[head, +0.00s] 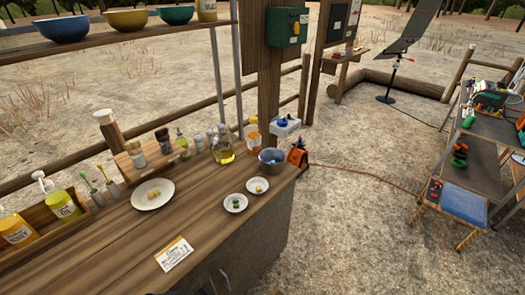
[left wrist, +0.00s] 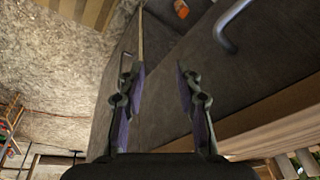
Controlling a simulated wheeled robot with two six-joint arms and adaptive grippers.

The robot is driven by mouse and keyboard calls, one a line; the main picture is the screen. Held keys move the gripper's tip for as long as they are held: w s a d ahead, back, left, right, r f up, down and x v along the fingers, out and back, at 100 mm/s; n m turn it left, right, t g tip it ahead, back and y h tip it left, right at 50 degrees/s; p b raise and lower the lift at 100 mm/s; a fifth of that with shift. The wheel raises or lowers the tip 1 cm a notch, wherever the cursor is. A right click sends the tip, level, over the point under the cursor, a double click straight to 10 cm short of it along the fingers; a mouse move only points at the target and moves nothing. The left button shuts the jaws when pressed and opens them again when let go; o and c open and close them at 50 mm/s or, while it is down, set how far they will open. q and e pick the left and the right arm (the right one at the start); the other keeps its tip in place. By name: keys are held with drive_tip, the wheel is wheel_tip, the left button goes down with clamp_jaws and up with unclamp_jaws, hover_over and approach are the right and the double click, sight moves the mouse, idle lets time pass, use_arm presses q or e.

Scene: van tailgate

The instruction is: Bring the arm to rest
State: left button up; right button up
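My left gripper (left wrist: 160,78) shows in the left wrist view with its two dark fingers apart and nothing between them. It is in front of a dark grey cabinet face (left wrist: 250,75), with a curved metal handle (left wrist: 228,32) to the upper right of the fingers. I cannot tell from this view whether the fingers touch anything. My left gripper cannot be made out clearly in the head view. My right gripper is in neither view.
The wooden counter (head: 110,255) holds a large plate (head: 153,200), two small plates, a printed card (head: 174,254), a metal pot (head: 272,160) and several bottles. A shelf with bowls (head: 125,20) hangs above. Open sandy ground lies right of the counter, crossed by an orange cable (head: 365,172).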

use_arm(q)
drive_tip(key=s+a+f+g+b, duration=0.15)
drive_tip(key=s+f, duration=0.25)
drive_tip(key=f, duration=0.8)
drive_tip(key=s+f+t+b, duration=0.1)
drive_tip(key=s+f+b, duration=0.2)
drive_tip(key=f, duration=0.9)
drive_tip(key=s+f+g+b, duration=0.1)
drive_tip(key=s+f+b, duration=0.1)
drive_tip(key=s+f, duration=1.1)
drive_tip(key=shift+s+a+f+b, duration=0.35)
drive_tip(key=shift+s+a, duration=0.1)
drive_tip(key=shift+s, duration=0.75)
